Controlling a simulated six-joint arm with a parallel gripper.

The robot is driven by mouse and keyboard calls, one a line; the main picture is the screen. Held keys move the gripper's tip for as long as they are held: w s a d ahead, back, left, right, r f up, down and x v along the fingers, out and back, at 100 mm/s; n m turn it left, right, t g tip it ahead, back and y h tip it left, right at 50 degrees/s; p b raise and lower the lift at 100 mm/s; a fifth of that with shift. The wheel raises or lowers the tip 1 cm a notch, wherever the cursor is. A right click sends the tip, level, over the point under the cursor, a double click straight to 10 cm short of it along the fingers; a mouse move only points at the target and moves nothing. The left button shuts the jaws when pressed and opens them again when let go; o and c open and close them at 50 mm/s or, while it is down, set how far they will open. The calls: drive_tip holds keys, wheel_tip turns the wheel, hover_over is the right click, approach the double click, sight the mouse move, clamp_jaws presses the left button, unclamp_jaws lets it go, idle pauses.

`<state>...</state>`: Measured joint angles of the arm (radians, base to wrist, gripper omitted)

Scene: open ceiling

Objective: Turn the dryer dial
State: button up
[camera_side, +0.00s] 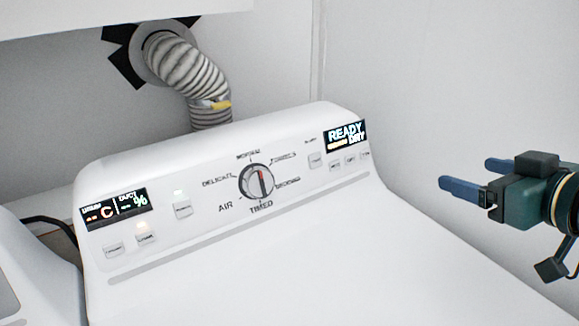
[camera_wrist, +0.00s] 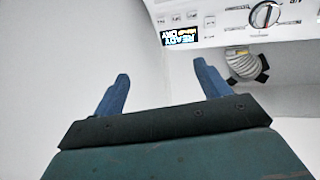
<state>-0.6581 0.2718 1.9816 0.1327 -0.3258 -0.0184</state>
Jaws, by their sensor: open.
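The dryer dial (camera_side: 257,182) is a round dark-rimmed knob with a light face and a red mark, in the middle of the white dryer's sloped control panel (camera_side: 225,222). Printed labels such as TIMED and AIR surround it. The red mark points up, close to vertical. The dial also shows at the top right of the wrist view (camera_wrist: 265,14). My gripper (camera_side: 465,187) is at the right of the side view, well apart from the dial and to the right of the panel. Its two blue fingers are open with nothing between them; they also show in the wrist view (camera_wrist: 161,84).
A READY display (camera_side: 345,136) sits at the panel's right, and another display (camera_side: 117,208) at its left. Several small buttons line the panel. A ribbed duct hose (camera_side: 188,75) rises behind it to the wall. Open space lies between my gripper and the dryer.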

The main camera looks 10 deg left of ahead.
drive_tip(key=s+a+f+n+y, duration=0.1)
drive_tip(key=a+f+n+y, duration=0.2)
drive_tip(key=a, duration=1)
drive_tip(key=n+y, duration=0.2)
drive_tip(key=y, duration=0.2)
approach(263, 185)
drive_tip(key=v, duration=0.4)
drive_tip(key=shift+r, duration=0.35)
drive_tip(key=shift+w+a, duration=0.1)
drive_tip(key=shift+f+x, duration=0.15)
drive_tip(key=shift+x, duration=3.2)
drive_tip(key=shift+f+x, duration=0.2)
drive_tip(key=shift+x, duration=3.2)
drive_tip(key=c, duration=1)
